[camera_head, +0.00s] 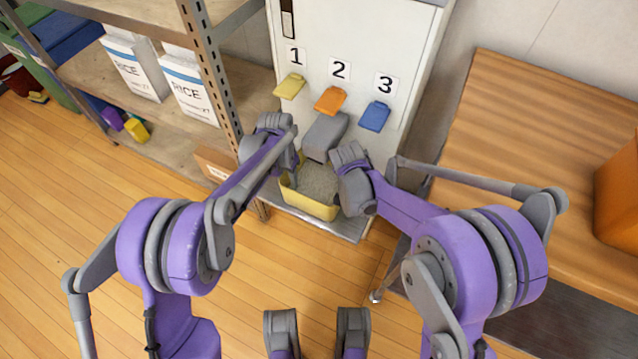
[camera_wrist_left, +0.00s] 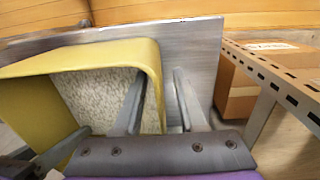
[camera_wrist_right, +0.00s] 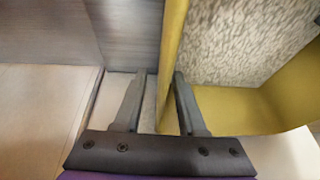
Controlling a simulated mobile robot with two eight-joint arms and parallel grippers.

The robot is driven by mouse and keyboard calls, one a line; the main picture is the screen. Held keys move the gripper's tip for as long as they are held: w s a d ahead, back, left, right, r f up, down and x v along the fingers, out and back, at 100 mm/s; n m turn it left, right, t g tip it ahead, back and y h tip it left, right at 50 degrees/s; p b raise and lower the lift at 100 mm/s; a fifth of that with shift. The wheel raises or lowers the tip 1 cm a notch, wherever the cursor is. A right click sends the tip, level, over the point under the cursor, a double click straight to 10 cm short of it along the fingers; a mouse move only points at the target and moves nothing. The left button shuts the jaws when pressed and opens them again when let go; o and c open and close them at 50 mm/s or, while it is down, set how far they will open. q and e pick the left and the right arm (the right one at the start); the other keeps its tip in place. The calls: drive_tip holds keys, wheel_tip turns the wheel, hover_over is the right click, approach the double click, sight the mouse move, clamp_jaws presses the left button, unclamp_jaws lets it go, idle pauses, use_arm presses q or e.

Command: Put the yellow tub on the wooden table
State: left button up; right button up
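The yellow tub (camera_head: 312,206) stands on the grey ledge at the foot of the white dispenser, filled with pale grains; its wall also shows in the left wrist view (camera_wrist_left: 100,52) and right wrist view (camera_wrist_right: 172,50). My left gripper (camera_head: 291,178) is open at the tub's left wall, in its wrist view with one finger inside and one outside. My right gripper (camera_head: 343,198) is open at the right wall, its fingers on either side of the rim. Neither gripper looks closed on the wall. The wooden table (camera_head: 530,120) is at the right.
The white dispenser (camera_head: 360,40) has yellow (camera_head: 290,86), orange (camera_head: 330,100) and blue (camera_head: 375,116) levers numbered 1 to 3. A metal shelf (camera_head: 205,60) with rice boxes stands left. An orange container (camera_head: 618,195) sits on the table's right; the table's left part is clear.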

use_arm(q)
drive_tip(key=shift+f, duration=0.35)
use_arm(e)
drive_tip(key=shift+w+f, duration=0.1)
drive_tip(key=shift+f, duration=0.2)
use_arm(q)
clamp_jaws()
use_arm(e)
clamp_jaws()
idle(0.7)
